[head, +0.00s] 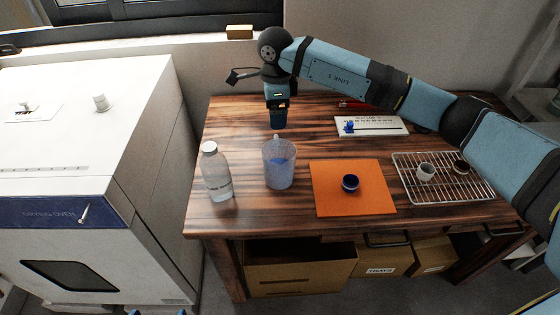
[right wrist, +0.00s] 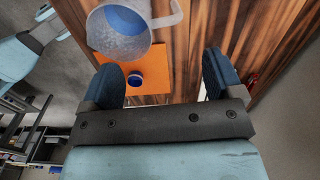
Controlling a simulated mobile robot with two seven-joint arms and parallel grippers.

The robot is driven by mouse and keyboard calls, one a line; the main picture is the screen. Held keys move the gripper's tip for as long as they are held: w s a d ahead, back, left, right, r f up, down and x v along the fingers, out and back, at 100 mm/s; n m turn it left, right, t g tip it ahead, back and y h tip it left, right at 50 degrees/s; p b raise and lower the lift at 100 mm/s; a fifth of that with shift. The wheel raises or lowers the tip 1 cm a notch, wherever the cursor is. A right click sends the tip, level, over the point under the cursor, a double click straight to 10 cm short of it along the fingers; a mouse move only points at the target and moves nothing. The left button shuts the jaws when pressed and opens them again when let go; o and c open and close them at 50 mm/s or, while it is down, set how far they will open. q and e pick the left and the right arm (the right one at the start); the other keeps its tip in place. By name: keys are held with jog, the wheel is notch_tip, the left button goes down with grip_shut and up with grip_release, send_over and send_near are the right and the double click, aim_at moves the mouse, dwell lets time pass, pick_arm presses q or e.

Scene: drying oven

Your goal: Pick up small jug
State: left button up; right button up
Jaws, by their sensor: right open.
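The small jug (head: 279,165) is a clear, bluish, upright jug with a handle on its far side. It stands on the wooden table between a bottle and an orange mat. My right gripper (head: 278,122) is open and empty, pointing down just behind the jug and apart from it. In the right wrist view the jug (right wrist: 118,32) is at the top, with its handle (right wrist: 166,14) reaching right, ahead of the open fingers (right wrist: 162,75). Two blue tips of my left gripper (head: 158,312), spread apart, show at the bottom edge of the head view.
A clear bottle (head: 216,172) with a white cap stands left of the jug. A dark blue cup (head: 350,183) is on the orange mat (head: 330,202). A wire rack (head: 448,187) holds small cups. A white board (head: 372,125) lies behind. The white oven (head: 70,130) is left.

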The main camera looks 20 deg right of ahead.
aim_at(276, 138)
notch_tip(276, 138, down, 6)
jog(key=shift+f, duration=0.2)
jog(key=f, duration=0.5)
jog(key=shift+w+d+f+b, duration=0.1)
jog(key=shift+w+f+b, duration=0.05)
jog(key=shift+w+b, duration=0.25)
jog(key=c, duration=1.3)
